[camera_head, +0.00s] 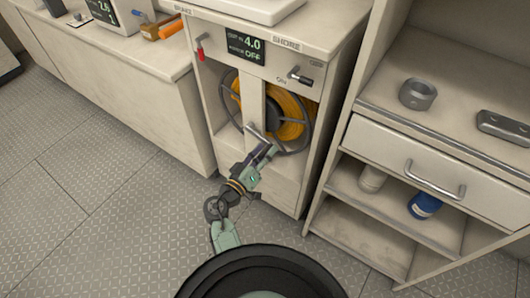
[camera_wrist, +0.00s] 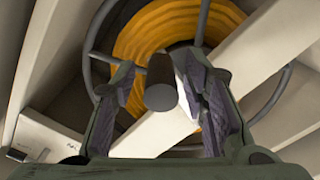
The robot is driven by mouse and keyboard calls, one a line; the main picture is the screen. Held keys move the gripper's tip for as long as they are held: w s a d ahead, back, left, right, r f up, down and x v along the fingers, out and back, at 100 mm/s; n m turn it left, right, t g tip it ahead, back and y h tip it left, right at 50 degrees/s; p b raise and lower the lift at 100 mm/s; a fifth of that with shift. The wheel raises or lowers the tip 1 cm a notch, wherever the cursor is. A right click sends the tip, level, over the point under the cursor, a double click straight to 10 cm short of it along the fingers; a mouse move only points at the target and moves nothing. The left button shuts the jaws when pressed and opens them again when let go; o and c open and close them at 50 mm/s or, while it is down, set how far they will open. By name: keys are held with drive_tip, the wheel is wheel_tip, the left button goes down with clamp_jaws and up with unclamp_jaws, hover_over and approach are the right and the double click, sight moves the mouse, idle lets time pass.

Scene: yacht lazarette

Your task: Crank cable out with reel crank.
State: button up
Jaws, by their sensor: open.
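The cable reel (camera_head: 290,112) with orange-yellow cable sits in the open bay of the cabinet, behind a pale vertical post. It also shows in the wrist view (camera_wrist: 145,35). The reel crank (camera_head: 258,132) is a grey handle in front of the post. In the wrist view its dark cylindrical grip (camera_wrist: 161,82) points toward the camera. My gripper (camera_head: 266,150) is at the crank, and in the wrist view my gripper (camera_wrist: 160,95) is open with one finger on each side of the grip. I cannot tell whether a finger touches it.
A display (camera_head: 246,44) above the reel reads 4.0 and OFF. A red lever (camera_head: 200,50) and a black-tipped switch (camera_head: 300,77) flank it. A shelf unit with a drawer (camera_head: 400,163) stands to the right. The floor (camera_head: 110,215) at left is clear.

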wheel_tip(320, 180, up, 9)
drive_tip(key=shift+r, duration=0.2)
drive_tip(key=shift+d+r, duration=0.15)
drive_tip(key=shift+r, duration=0.2)
drive_tip(key=shift+s+a+f, duration=0.1)
drive_tip(key=shift+s+a, duration=0.2)
drive_tip(key=shift+a, duration=0.1)
drive_tip(key=b+v, duration=0.3)
drive_tip(key=v, duration=0.8)
drive_tip(key=shift+s+a, duration=0.25)
drive_tip(key=shift+a, duration=0.05)
idle(0.5)
idle(0.4)
